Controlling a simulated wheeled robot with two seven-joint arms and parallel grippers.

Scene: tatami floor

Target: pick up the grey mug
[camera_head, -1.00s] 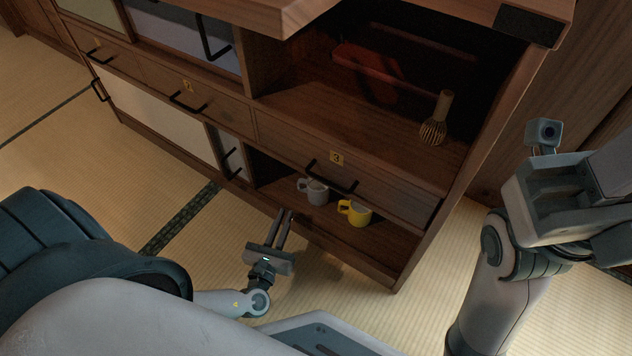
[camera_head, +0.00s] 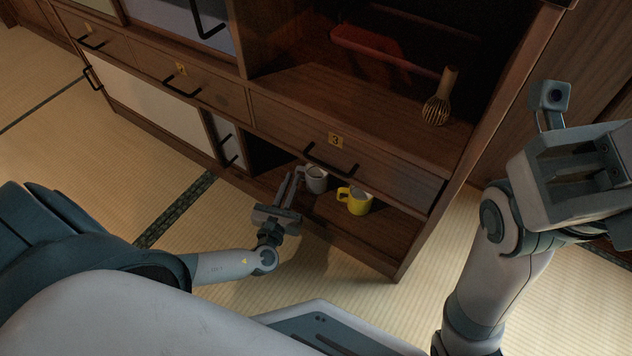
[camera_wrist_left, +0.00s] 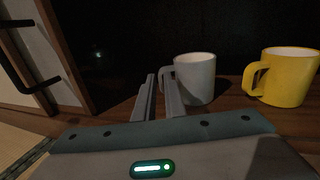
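The grey mug (camera_head: 315,180) stands upright on the low shelf of the cabinet, with its handle toward the left. In the left wrist view the grey mug (camera_wrist_left: 197,80) is just beyond and right of the fingers. My left gripper (camera_head: 293,185) reaches to the shelf beside the mug's handle side. In the left wrist view the left gripper (camera_wrist_left: 160,80) has its fingers parted by a narrow gap, with the handle close to the fingertips. I cannot tell whether they touch the handle. My right gripper (camera_head: 590,165) is raised at the right, its fingers unclear.
A yellow mug (camera_head: 354,201) stands right of the grey mug, also in the left wrist view (camera_wrist_left: 283,77). Drawer 3 (camera_head: 385,172) is above the shelf opening. A bamboo whisk (camera_head: 437,108) and a red object (camera_head: 375,50) are on the upper shelf. A sliding panel (camera_head: 228,140) borders the opening's left.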

